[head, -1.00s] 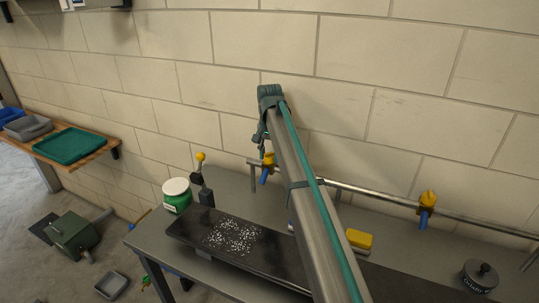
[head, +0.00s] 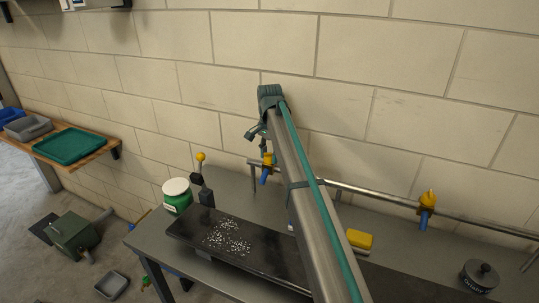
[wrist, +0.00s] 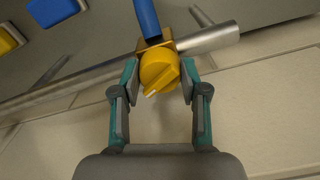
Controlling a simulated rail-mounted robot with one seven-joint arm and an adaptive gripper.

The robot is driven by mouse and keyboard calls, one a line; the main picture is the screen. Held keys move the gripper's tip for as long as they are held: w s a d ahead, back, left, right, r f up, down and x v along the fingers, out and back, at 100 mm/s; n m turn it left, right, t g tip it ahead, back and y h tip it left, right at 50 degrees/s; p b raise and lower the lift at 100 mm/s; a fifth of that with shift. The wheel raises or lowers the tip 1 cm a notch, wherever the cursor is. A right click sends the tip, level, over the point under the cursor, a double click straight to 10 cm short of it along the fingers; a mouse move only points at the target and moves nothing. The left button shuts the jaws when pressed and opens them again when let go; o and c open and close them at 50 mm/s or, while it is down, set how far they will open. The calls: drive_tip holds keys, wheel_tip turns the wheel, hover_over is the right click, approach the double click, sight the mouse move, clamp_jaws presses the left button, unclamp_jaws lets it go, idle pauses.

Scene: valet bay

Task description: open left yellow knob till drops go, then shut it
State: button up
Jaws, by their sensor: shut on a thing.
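The left yellow knob (head: 268,158) sits on a brass valve on the wall pipe, above a blue nozzle (head: 264,177). In the head view my gripper (head: 262,140) is turned at the arm's end, partly hidden by the arm. White drops (head: 228,237) lie scattered on the dark panel (head: 270,264) below. I cannot make out any stream from the nozzle.
A second yellow knob (head: 428,198) stands on the pipe (head: 380,192) at right. My arm crosses over the panel.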

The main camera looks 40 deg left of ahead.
drive_tip(key=o, duration=1.1)
drive_tip(key=shift+o, duration=0.2)
drive_tip(key=shift+r, duration=0.15)
wheel_tip(320, 180, up, 12)
